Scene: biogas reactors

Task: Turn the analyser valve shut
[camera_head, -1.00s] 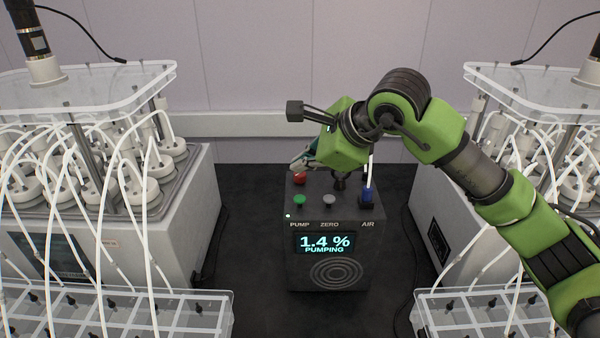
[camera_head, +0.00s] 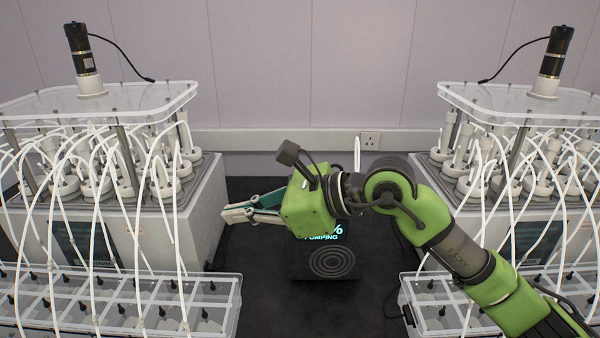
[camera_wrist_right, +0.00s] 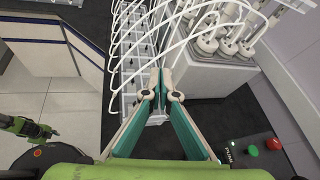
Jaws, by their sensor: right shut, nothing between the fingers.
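My right gripper (camera_head: 226,213) hides the box's top in the head view, so the valve cannot be seen there. That gripper points left, in front of the left reactor, shut and empty. In the right wrist view its fingertips (camera_wrist_right: 161,84) meet with nothing between them. The analyser's corner (camera_wrist_right: 235,162) shows at the lower right there, with a green button (camera_wrist_right: 250,150) and a red button (camera_wrist_right: 273,143).
A left reactor (camera_head: 190,225) and a right reactor (camera_head: 428,180), with white tubes and bottles, flank the analyser. Clear racks, left (camera_head: 225,300) and right (camera_head: 408,290), stand in front. A wall socket (camera_head: 370,140) is behind. Bare black surface lies before the analyser.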

